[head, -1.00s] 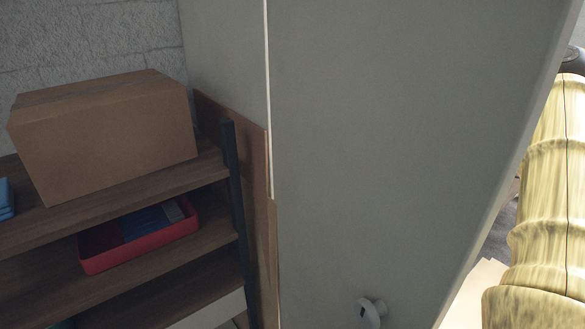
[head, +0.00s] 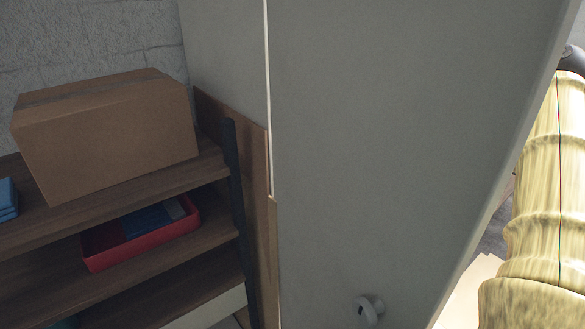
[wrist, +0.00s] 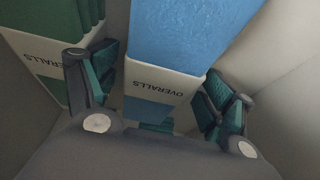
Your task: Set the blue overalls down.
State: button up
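The blue overalls (wrist: 187,30) show in the wrist view as a bright blue folded bundle with a white band lettered OVERALLS. My gripper (wrist: 158,85) has one dark finger with a teal pad on each side of the banded end, both close against it. It appears shut on the blue overalls; the contact at the pads is partly hidden. Green overalls (wrist: 60,25), with a similar white band, are at the upper left, just beside the left finger. Neither the gripper nor the overalls show in the head view.
Plain pale surfaces surround the gripper in the wrist view. Wooden shelves (head: 110,195) at left hold a cardboard box (head: 105,140) and a red tray (head: 110,261).

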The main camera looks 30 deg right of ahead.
jog(key=shift+r+b, duration=0.1)
jog(key=shift+b, duration=0.25)
jog(key=shift+r+b, duration=0.25)
jog(key=shift+b, duration=0.15)
jog(key=v, duration=0.6)
jog(key=shift+s+f, duration=0.1)
jog(key=shift+s, duration=0.05)
jog(key=s+d, duration=0.1)
jog(key=s, duration=1)
jog(key=shift+d, duration=0.4)
jog(key=shift+s+f, duration=0.15)
